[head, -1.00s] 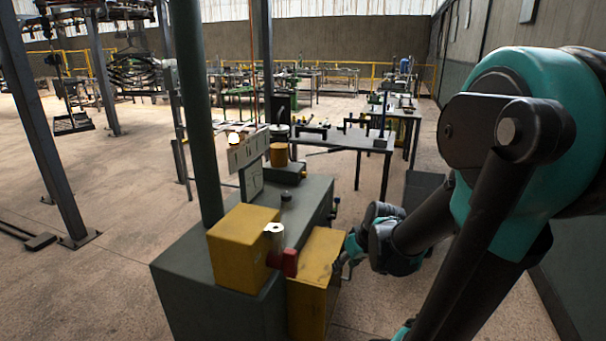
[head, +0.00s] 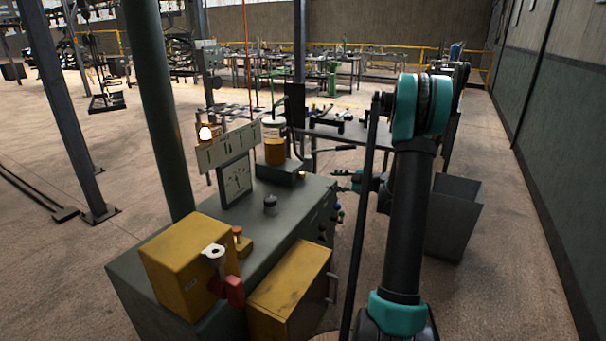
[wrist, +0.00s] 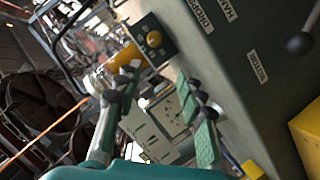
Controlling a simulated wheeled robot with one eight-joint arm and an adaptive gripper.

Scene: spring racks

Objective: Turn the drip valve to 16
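A glass oil cup with amber oil (head: 275,148) stands on a dark green block (head: 280,171) on top of the machine cabinet. The block's face shows in the wrist view as a dark plate with white marks around a yellow knob (wrist: 154,39), which looks like the drip valve; its setting is too small to read. The amber cup (wrist: 127,57) shows beside it. My gripper (head: 346,181) is to the right of the cabinet, apart from the block. In the wrist view my gripper (wrist: 158,76) has its fingers spread, with nothing held between them.
The green cabinet (head: 140,270) has a dial panel (head: 236,180), a black knob (head: 270,203), and yellow boxes (head: 180,260) with a red handle (head: 233,291). A dark table (head: 345,136) stands behind and a grey bin (head: 455,215) at right.

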